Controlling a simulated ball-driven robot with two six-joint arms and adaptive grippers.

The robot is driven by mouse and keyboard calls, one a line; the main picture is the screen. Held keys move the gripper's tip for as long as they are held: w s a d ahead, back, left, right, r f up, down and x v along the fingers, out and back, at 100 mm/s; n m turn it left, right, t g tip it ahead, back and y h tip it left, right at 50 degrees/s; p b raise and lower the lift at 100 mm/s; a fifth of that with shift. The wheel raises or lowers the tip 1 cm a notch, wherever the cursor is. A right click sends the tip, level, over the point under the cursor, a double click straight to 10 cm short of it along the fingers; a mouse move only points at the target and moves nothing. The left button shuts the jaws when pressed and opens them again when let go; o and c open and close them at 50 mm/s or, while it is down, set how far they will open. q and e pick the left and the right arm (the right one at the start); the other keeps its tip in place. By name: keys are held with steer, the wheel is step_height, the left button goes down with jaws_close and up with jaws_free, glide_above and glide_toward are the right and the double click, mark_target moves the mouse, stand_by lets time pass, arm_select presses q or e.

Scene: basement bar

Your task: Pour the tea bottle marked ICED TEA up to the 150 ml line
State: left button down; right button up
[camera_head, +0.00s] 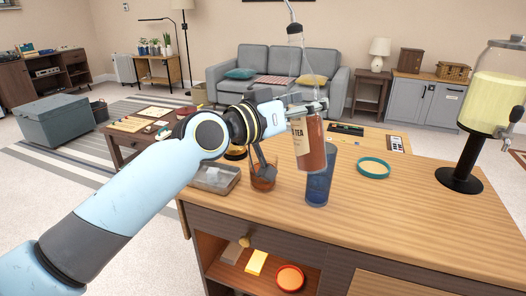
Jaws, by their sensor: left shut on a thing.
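My left gripper (312,106) is shut on the tea bottle (312,152) and holds it about upright over the wooden counter. The bottle has brown liquid in its lower part, a clear upper part and a thin spout at the top. Its pale label shows "TEA"; the rest of the wording is hidden or too small. A blue see-through cup (319,187) stands on the counter just below and right of the bottle. No 150 ml line can be made out. My right gripper is not in view.
A teal ring (374,168) lies on the counter (420,215). A drink dispenser (487,110) with yellow liquid stands at the right. The counter's front right is clear.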

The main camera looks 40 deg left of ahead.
mark_target(294, 54)
arm_select(q)
steer(key=shift+m, duration=0.6)
steer(key=r+p, duration=0.1)
steer(key=r, duration=0.3)
steer(key=shift+w+a+p, duration=0.15)
steer(key=shift+a+p, duration=0.2)
steer(key=shift+a, duration=0.05)
steer(key=shift+a+f+m+b, duration=0.25)
steer(key=shift+f+m+b, duration=0.2)
steer(key=shift+b, duration=0.4)
steer(key=shift+w+a+f+m+b, duration=0.1)
steer(key=shift+w+a+m+b, duration=0.1)
steer(key=shift+a+m+b, duration=0.2)
step_height(294, 54, up, 7)
steer(key=p, duration=0.5)
steer(key=shift+f, duration=0.4)
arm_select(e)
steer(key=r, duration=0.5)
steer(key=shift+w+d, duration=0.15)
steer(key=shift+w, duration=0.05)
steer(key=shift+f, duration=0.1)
